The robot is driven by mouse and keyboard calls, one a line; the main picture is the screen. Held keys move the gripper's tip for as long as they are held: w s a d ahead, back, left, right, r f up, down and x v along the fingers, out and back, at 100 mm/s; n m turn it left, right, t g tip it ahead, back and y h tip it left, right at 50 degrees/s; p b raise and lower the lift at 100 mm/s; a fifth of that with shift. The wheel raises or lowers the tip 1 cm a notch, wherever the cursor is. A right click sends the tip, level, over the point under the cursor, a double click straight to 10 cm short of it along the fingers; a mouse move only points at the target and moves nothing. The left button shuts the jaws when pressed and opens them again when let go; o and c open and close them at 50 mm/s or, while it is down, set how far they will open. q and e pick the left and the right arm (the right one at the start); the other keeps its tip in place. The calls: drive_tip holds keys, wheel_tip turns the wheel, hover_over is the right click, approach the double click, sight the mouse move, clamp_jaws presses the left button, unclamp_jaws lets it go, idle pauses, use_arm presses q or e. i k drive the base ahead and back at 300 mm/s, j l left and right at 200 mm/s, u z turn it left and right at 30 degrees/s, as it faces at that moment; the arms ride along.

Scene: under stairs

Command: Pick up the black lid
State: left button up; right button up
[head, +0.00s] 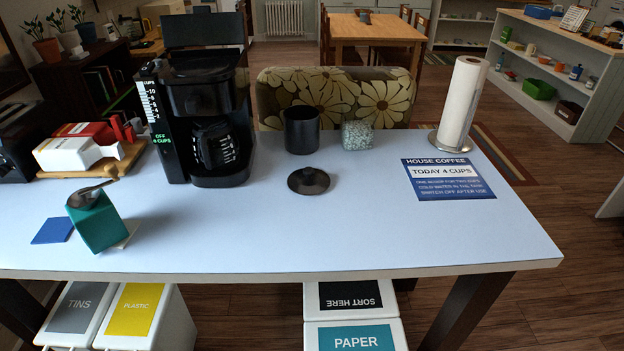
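The black lid (308,181) is a round disc with a small knob on top. It lies flat on the white table (350,235) in the middle of the head view. A black canister (302,131) stands upright just behind it, and its top looks open. A jar of pale green granules (357,135) stands to the right of the canister. Neither of my grippers shows in the head view.
A black coffee maker (205,110) with a raised lid stands left of the lid. A paper towel roll (462,100) and a blue sign (447,180) are at right. A teal box (97,222) bearing a spoon is at left. The front middle is clear.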

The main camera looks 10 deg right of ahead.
sight(309, 181)
drive_tip(key=i+l+u, duration=0.1)
drive_tip(key=l+u, duration=0.15)
drive_tip(key=u, duration=0.2)
drive_tip(key=l+u, duration=0.25)
drive_tip(key=u, duration=0.2)
